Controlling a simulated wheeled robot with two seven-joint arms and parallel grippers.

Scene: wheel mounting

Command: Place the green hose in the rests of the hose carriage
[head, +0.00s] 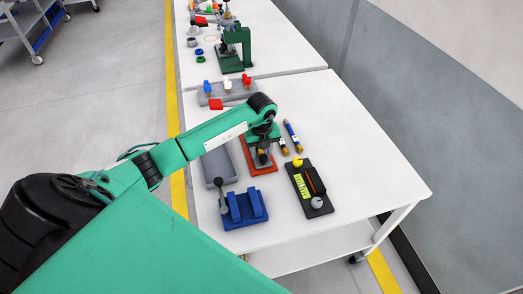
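My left arm reaches in from the left over the near table. My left gripper (263,160) points down over a red-orange plate (249,157) and hides part of it. Its fingers are too small and dark to tell if they are open or shut, or if they hold anything. I cannot make out a green hose for certain. A blue fixture (243,210) with raised blocks and a grey lever stands near the front edge; I cannot tell if it is the hose carriage. A black board (322,209) with a lime-green strip (303,187) lies right of it. My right gripper is not in view.
A grey tray (217,170) lies left of the gripper. Blue-and-yellow cylinders (291,133) lie to its right. A grey rack (241,91) with coloured knobs and a green press (231,55) stand farther back. The white table's right side (375,165) is clear.

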